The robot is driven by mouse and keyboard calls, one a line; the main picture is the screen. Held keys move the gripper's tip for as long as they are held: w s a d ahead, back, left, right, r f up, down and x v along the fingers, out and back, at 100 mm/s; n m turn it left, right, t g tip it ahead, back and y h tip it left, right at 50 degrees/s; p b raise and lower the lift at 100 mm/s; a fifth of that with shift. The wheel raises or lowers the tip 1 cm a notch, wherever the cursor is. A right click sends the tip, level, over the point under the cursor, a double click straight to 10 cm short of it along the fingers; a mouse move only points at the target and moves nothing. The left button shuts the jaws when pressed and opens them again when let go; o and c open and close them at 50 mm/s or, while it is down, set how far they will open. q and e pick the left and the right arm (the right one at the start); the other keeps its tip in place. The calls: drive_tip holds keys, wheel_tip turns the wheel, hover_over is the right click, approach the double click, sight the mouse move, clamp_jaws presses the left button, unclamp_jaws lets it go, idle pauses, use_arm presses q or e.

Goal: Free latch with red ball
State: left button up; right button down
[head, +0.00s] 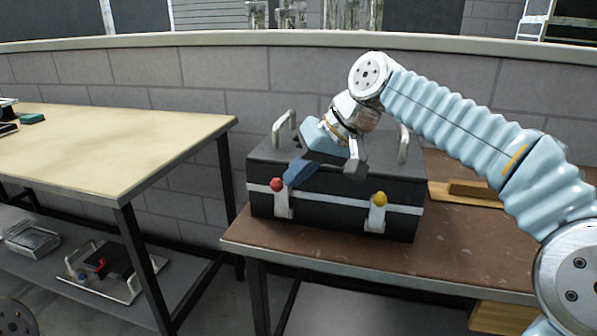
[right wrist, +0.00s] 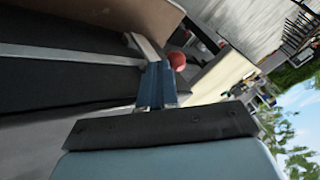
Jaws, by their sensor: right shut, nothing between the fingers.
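A black toolbox (head: 335,195) with a light stripe and two metal handles stands on the brown table. Its left front latch (head: 283,207) carries a red ball (head: 277,184) at the top; its right latch (head: 376,218) carries a yellow ball (head: 380,198). My right gripper (head: 292,179) reaches over the box front, its blue fingers shut and empty just right of the red ball. In the right wrist view the shut fingertips (right wrist: 156,72) are close beside the red ball (right wrist: 177,61) and the latch (right wrist: 146,46). I cannot tell whether they touch. My left gripper is out of view.
The brown table (head: 350,266) has free room in front of the box. Wooden pieces (head: 472,190) lie right of it, behind my right arm. A cream-topped table (head: 110,145) stands at the left, across a gap. A grey block wall runs behind.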

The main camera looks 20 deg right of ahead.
use_arm(q)
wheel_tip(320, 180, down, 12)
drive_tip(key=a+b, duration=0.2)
drive_tip(key=b, duration=0.9)
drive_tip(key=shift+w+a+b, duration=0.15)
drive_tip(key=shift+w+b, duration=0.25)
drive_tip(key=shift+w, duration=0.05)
use_arm(e)
drive_tip(key=s+a+f+n+t+h, duration=0.2)
drive_tip(key=s+a+f+t+h, duration=0.1)
drive_tip(key=s+t, duration=0.2)
drive_tip(key=shift+s+a+f+n+t, duration=0.15)
drive_tip(key=shift+s+a+n+t, duration=0.1)
drive_tip(key=shift+a+n+t, duration=0.2)
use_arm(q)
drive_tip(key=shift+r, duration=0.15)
use_arm(e)
drive_tip(key=shift+w+d, duration=0.15)
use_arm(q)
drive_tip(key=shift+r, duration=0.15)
use_arm(e)
drive_tip(key=shift+w+d, duration=0.4)
drive_tip(key=shift+w, duration=0.15)
